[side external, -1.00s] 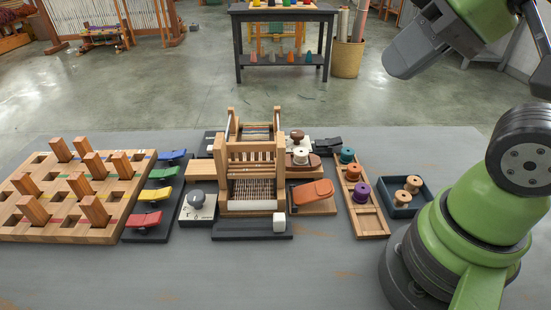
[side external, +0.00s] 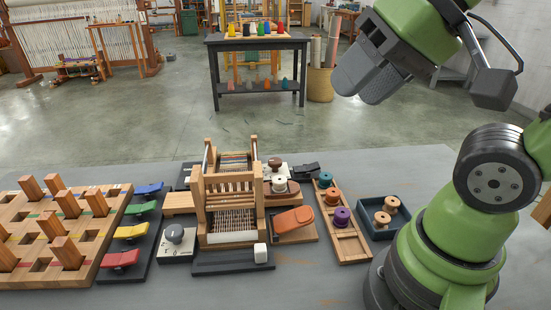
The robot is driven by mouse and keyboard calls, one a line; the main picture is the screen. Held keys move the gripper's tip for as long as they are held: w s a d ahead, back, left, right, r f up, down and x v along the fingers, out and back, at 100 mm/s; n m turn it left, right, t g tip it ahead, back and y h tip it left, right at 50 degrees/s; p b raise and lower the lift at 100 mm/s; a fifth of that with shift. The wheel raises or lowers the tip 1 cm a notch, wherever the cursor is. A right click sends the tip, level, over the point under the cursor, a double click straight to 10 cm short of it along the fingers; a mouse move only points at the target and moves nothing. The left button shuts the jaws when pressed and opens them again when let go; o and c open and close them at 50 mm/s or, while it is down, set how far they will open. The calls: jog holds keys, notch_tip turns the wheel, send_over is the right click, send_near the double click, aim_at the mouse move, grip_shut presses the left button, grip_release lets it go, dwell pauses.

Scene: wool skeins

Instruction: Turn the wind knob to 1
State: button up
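A grey round knob (side external: 175,233) sits on a pale plate with dark marks, left of the small wooden loom (side external: 229,185). The marks are too small to read, and the knob's pointing direction is unclear. A second, brown knob (side external: 275,162) stands on a white base behind the loom's right side. I cannot tell from labels which one is the wind knob. My gripper (side external: 362,88) hangs high at the upper right, well above and away from both knobs. Its grey fingers point down and left, touching nothing. Whether they are apart is unclear.
A wooden peg board (side external: 50,278) and coloured levers (side external: 130,231) lie left of the grey knob. An orange shuttle-like piece (side external: 293,219), a spool rack (side external: 352,247) and a dark spool tray (side external: 408,217) lie right of the loom. Bare table shows in front.

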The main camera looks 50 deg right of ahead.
jog(key=shift+o, duration=1.3)
jog(key=w+d+m+g, duration=0.1)
jog(key=w+d+m, duration=0.1)
jog(key=w+m, duration=0.2)
jog(key=w, duration=0.3)
jog(key=shift+w+d+r+g, duration=0.3)
jog(key=shift+r+g, duration=0.05)
jog(key=shift+g, duration=0.05)
jog(key=m+g+y, duration=0.1)
jog(key=m+g, duration=0.2)
jog(key=m, duration=0.7)
send_over(275, 160)
jog(key=s, duration=0.3)
notch_tip(275, 160, down, 11)
jog(key=w+f+m, duration=0.1)
jog(key=f, duration=0.4)
jog(key=f+m, duration=0.1)
jog(key=f, duration=0.5)
jog(key=w+f+m+y, duration=0.1)
jog(key=f, duration=0.4)
jog(key=shift+w+d+f+m, duration=0.15)
jog(key=shift+w+f+m, duration=0.2)
jog(key=shift+m, duration=0.05)
jog(key=shift+g, duration=0.3)
jog(key=shift+c, duration=0.4)
